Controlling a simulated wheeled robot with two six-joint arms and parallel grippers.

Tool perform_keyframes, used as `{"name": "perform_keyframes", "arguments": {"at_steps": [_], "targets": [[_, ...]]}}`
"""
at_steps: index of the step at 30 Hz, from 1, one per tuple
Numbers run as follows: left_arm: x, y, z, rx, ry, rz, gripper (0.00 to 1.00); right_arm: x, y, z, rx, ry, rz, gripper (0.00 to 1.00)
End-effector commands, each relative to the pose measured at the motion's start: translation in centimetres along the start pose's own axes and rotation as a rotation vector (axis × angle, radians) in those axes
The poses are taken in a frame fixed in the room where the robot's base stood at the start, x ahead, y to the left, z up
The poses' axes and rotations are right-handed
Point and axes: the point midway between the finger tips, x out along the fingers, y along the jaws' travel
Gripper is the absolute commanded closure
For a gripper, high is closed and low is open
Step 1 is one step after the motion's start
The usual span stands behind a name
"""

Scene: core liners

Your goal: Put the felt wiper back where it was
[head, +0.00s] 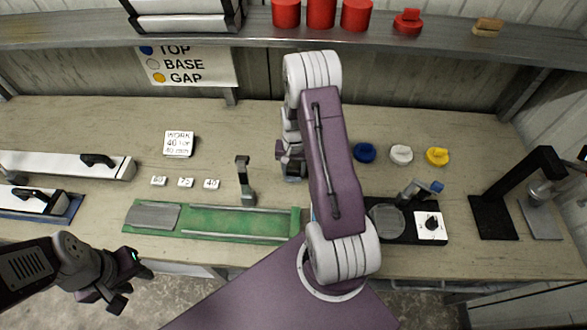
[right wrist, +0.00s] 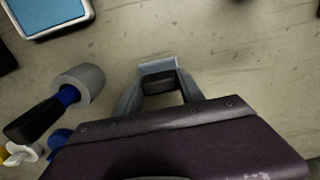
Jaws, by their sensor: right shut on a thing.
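In the right wrist view my right gripper (right wrist: 160,88) is shut on a small dark block (right wrist: 159,82), which I take to be the felt wiper. Only part of the block shows between the fingers, above or at the bench top. In the head view my right gripper (head: 291,166) is low over the bench behind the green fixture, largely covered by my purple arm, and the block cannot be made out there. My left gripper (head: 132,285) is open and empty, in front of the bench's front edge at the lower left.
Blue (head: 364,152), white (head: 401,155) and yellow (head: 437,156) caps stand right of my arm. A green fixture (head: 215,221) lies in front.

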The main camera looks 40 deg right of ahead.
Motion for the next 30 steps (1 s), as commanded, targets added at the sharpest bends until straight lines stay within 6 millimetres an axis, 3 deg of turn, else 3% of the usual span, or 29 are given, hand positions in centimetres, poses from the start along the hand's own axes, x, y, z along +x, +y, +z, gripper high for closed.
{"name": "perform_keyframes", "arguments": {"at_steps": [2,3,5,12,17,30], "targets": [[0.3,0.0,0.0,0.0,0.0,0.0,0.64,0.3,0.0,0.0,0.0,0.0,0.0,0.87],[0.2,0.0,0.0,0.0,0.0,0.0,0.64,0.3,0.0,0.0,0.0,0.0,0.0,0.49],[0.2,0.0,0.0,0.0,0.0,0.0,0.64,0.2,0.0,0.0,0.0,0.0,0.0,0.33],[0.1,0.0,0.0,0.0,0.0,0.0,0.64,0.2,0.0,0.0,0.0,0.0,0.0,0.33],[0.2,0.0,0.0,0.0,0.0,0.0,0.64,-1.1,0.0,-0.1,0.0,0.005,-0.001,0.33],[1.0,0.0,0.1,0.0,0.0,0.0,0.64,-10.2,0.0,-0.1,0.0,0.004,-0.001,0.33]]}}
